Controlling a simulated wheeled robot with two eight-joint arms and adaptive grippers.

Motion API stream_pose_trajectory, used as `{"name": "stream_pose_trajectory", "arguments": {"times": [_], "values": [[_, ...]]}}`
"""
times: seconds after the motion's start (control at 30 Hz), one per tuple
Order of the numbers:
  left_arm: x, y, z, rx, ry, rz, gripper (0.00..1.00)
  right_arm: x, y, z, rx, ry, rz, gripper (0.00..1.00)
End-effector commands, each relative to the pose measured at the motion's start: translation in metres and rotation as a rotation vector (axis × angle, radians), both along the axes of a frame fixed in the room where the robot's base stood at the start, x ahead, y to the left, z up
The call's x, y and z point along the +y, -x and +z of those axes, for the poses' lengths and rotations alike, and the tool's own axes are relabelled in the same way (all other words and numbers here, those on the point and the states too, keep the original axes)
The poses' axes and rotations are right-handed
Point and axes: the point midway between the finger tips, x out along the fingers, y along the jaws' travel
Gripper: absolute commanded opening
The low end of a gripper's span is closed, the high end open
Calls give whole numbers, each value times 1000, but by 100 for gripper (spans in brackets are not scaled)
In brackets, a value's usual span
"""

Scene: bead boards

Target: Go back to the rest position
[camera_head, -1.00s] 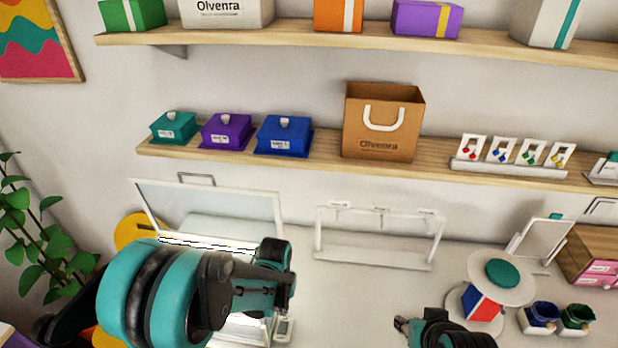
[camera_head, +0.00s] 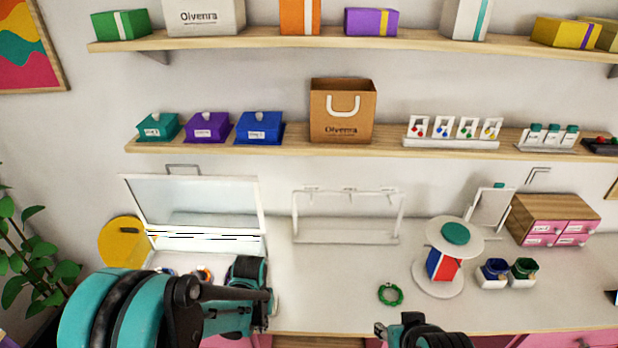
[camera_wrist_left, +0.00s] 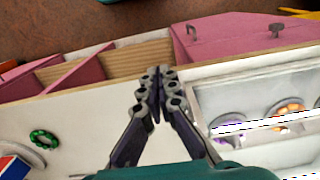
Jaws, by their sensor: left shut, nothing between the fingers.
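My left gripper (camera_head: 268,308) is at the lower left of the head view, in front of the open glass-lidded display case. In the left wrist view its fingers (camera_wrist_left: 157,85) are closed together with nothing between them. My right gripper (camera_head: 380,330) shows only in part at the bottom of the head view; its fingers are too small to judge. A green beaded ring (camera_head: 390,294) lies on the counter to the right of the left gripper; it also shows in the left wrist view (camera_wrist_left: 44,139).
The display case (camera_head: 262,230) stands at the left with its lid raised. A white rack (camera_head: 345,240), a round two-level stand (camera_head: 439,290), two small pots (camera_head: 508,283) and a drawer box (camera_head: 553,220) stand along the counter. Shelves (camera_head: 300,146) hang above.

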Motion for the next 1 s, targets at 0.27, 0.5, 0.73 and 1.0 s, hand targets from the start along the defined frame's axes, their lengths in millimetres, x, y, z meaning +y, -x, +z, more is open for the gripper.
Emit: {"name": "stream_pose_trajectory", "arguments": {"times": [0.27,0.5,0.73,1.0], "values": [[3,2,7,-37,4,2,0,0,0,-12,0,0,0,40],[8,7,17,-93,9,6,0,0,0,-29,0,0,0,40],[16,18,28,-182,15,11,0,0,0,-55,0,0,0,40],[31,53,34,-369,20,22,0,0,0,-109,0,0,0,40]]}}
